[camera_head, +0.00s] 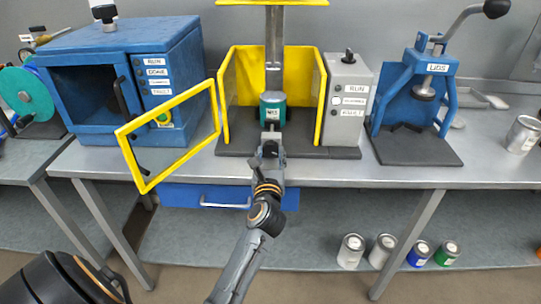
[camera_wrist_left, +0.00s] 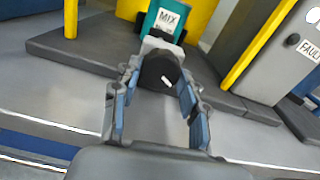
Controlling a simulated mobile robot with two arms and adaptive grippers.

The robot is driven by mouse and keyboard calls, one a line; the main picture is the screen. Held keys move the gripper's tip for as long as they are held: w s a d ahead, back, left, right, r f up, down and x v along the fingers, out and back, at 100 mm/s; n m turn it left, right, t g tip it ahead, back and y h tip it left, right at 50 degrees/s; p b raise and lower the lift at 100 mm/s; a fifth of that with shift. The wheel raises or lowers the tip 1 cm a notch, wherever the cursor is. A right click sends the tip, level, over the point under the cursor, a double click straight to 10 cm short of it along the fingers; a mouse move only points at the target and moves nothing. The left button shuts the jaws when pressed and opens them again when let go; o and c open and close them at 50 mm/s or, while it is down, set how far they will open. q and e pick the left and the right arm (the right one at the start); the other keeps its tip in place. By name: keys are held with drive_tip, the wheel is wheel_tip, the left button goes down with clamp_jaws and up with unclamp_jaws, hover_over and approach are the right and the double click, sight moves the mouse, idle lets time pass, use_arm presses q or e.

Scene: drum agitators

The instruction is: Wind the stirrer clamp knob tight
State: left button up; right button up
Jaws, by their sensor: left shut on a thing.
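The stirrer clamp knob (camera_wrist_left: 160,72) is a dark round knob with a white mark on its face, at the front of the stirrer. My left gripper (camera_wrist_left: 158,88) has its fingers on either side of the knob and is shut on it. In the head view the left gripper (camera_head: 270,150) reaches up from below to the stirrer front and mostly hides the knob. Behind it stands a teal can (camera_head: 272,100) labelled MIX, also in the left wrist view (camera_wrist_left: 166,20), under a grey vertical column (camera_head: 274,45). My right gripper is not in view.
A yellow-framed door (camera_head: 170,180) stands open to the left of the yellow guard (camera_head: 240,75). A grey control box (camera_head: 347,95) is close on the right. A blue cabinet (camera_head: 130,60) and a blue press (camera_head: 420,90) flank the station. Several cans stand on the lower shelf.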

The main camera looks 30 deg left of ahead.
use_arm(q)
drive_tip(key=shift+r+p, duration=0.15)
drive_tip(key=shift+p, duration=0.25)
drive_tip(key=shift+r+m+p, duration=0.15)
drive_tip(key=shift+m+p, duration=0.95)
drive_tip(key=shift+p, duration=0.15)
drive_tip(key=shift+f+m+p, duration=0.2)
drive_tip(key=shift+m+p, duration=0.45)
drive_tip(key=shift+m, duration=0.25)
drive_tip(key=shift+f, duration=0.1)
drive_tip(key=o, duration=1.1)
drive_tip(key=shift+o, duration=0.2)
